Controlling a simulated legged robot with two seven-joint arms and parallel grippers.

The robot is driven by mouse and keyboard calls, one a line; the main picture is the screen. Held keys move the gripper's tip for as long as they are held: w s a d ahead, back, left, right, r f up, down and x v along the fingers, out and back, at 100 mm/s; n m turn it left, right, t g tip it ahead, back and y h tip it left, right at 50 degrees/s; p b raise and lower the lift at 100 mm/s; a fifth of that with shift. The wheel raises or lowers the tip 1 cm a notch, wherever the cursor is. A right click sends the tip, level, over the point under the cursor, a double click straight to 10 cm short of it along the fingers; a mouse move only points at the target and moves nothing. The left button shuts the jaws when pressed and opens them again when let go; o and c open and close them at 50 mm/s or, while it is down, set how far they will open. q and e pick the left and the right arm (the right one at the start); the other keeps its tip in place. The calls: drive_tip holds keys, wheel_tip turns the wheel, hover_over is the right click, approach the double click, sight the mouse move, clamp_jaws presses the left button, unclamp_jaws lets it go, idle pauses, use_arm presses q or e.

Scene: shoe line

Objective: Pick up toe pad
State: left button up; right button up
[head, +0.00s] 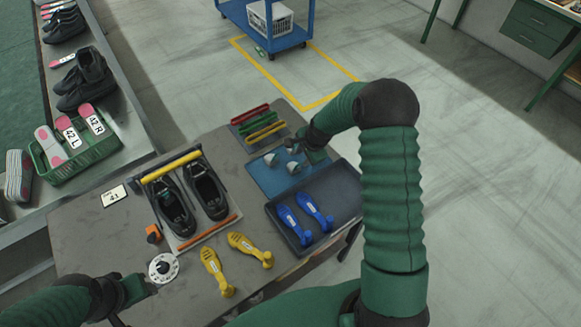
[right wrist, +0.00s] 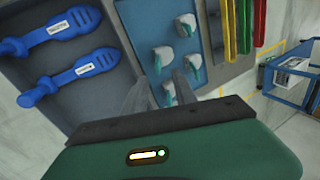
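Several small white and teal toe pads stand on a blue mat (head: 262,178). In the head view, one toe pad (head: 270,159) is at the left and another (head: 293,168) is nearer to me; my right gripper (head: 304,148) is over the mat's right side and partly hides the group. In the right wrist view, the open fingers of my right gripper (right wrist: 160,88) reach toward the mat, with the nearest toe pad (right wrist: 168,93) between them in the picture; contact cannot be told. Other toe pads (right wrist: 187,25) stand farther off. My left gripper (head: 138,290) is at the lower left, its fingers unclear.
A dark tray (head: 343,185) with blue shoe lasts (head: 296,225) is beside the mat. Red, green and yellow strips (head: 262,128) lie behind it. A fixture with black shoes (head: 175,208) and yellow lasts (head: 216,272) are left.

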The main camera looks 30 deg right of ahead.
sight(299, 164)
drive_tip(key=p+x, duration=0.1)
drive_tip(key=x, duration=0.6)
drive_tip(key=shift+a+f, duration=0.1)
drive_tip(key=shift+f, duration=0.25)
drive_tip(key=shift+w+f, duration=0.15)
drive_tip(key=shift+f, duration=0.1)
drive_tip(key=c, duration=0.7)
clamp_jaws()
